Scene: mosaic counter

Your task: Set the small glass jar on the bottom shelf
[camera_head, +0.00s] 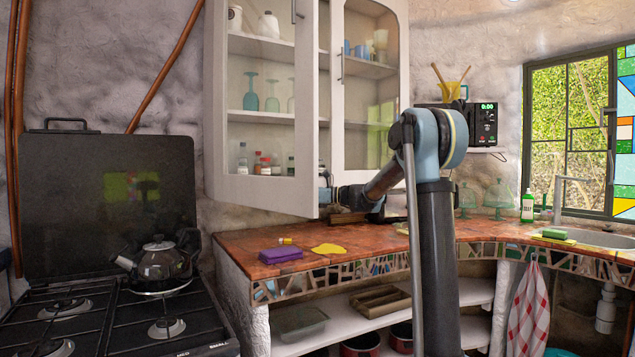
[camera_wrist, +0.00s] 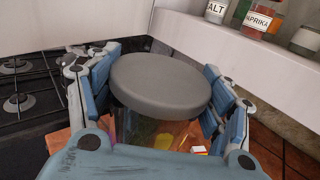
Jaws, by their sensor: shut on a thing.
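The small glass jar (camera_wrist: 162,84) has a wide round grey lid, and its clear body shows only in part below the lid. My gripper (camera_wrist: 160,100) is shut on it, with one blue finger on each side. In the head view my gripper (camera_head: 325,187) is partly behind the edge of the open cabinet door, and I cannot make out the jar there. The cabinet's bottom shelf (camera_wrist: 232,42) runs across the upper right of the wrist view. The jar appears in front of it, apart from the jars on it.
A salt jar (camera_wrist: 216,10) and a paprika jar (camera_wrist: 262,18) stand on that shelf with other jars. The glass-panelled cabinet door (camera_head: 306,120) stands open. A purple sponge (camera_head: 281,255) and a yellow cloth (camera_head: 328,249) lie on the counter (camera_head: 235,243). A stove (camera_head: 110,320) stands at left.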

